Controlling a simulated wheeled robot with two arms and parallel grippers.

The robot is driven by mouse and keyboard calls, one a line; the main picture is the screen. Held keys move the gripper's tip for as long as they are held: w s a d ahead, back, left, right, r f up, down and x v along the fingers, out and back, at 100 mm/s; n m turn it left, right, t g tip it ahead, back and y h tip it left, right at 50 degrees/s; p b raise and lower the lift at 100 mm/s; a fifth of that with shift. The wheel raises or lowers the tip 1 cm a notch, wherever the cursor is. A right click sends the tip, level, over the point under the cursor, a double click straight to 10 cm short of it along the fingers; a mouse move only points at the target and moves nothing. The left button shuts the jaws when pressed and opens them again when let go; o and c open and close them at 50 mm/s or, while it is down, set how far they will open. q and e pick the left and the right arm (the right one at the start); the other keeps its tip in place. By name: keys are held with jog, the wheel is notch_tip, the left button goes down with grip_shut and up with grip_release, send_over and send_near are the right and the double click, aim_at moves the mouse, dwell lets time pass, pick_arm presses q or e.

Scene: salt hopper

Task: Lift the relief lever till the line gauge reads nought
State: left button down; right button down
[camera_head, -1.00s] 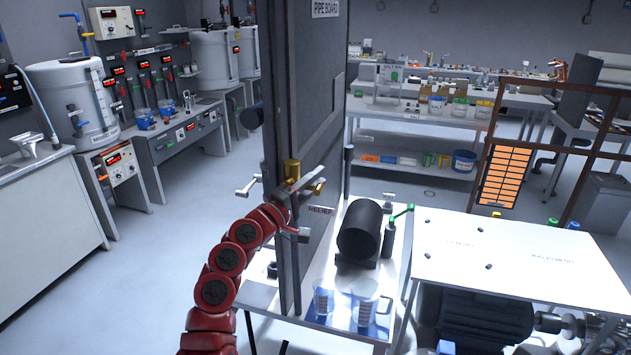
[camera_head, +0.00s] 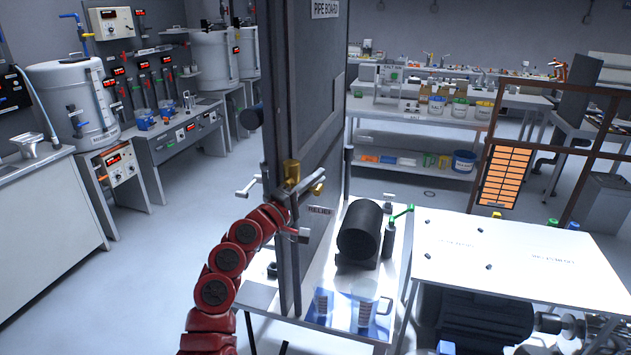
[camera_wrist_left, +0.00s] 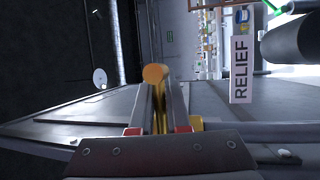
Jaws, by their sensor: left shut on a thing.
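The brass relief valve (camera_head: 292,168) is on the edge of the dark pipe board (camera_head: 312,100), above the RELIEF label (camera_head: 320,210). My left gripper (camera_head: 304,184) is at the valve, at the end of the red arm. In the left wrist view its two fingers (camera_wrist_left: 160,100) are closed on the brass lever (camera_wrist_left: 155,74), whose round end shows between the fingertips. The RELIEF label also shows there, turned sideways (camera_wrist_left: 241,56). The line gauge cannot be made out in either view. My right gripper is not in view.
A white tabletop (camera_head: 510,260) is farther right. Steel tanks (camera_head: 72,100) stand at the left, with clear floor (camera_head: 150,260) before them.

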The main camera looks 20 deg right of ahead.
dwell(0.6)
pick_arm(q)
jog(key=r+n+t, duration=0.1)
jog(key=n, duration=0.1)
jog(key=n+t+b, duration=0.1)
jog(key=n, duration=0.1)
jog(key=r+n+t, duration=0.1)
jog(key=n, duration=0.2)
jog(key=shift+w+a+r+b, duration=0.25)
jog(key=shift+a+r+b, duration=0.1)
jog(key=shift+a+b, duration=0.05)
jog(key=shift+t, duration=0.3)
jog(key=c, duration=0.9)
grip_release()
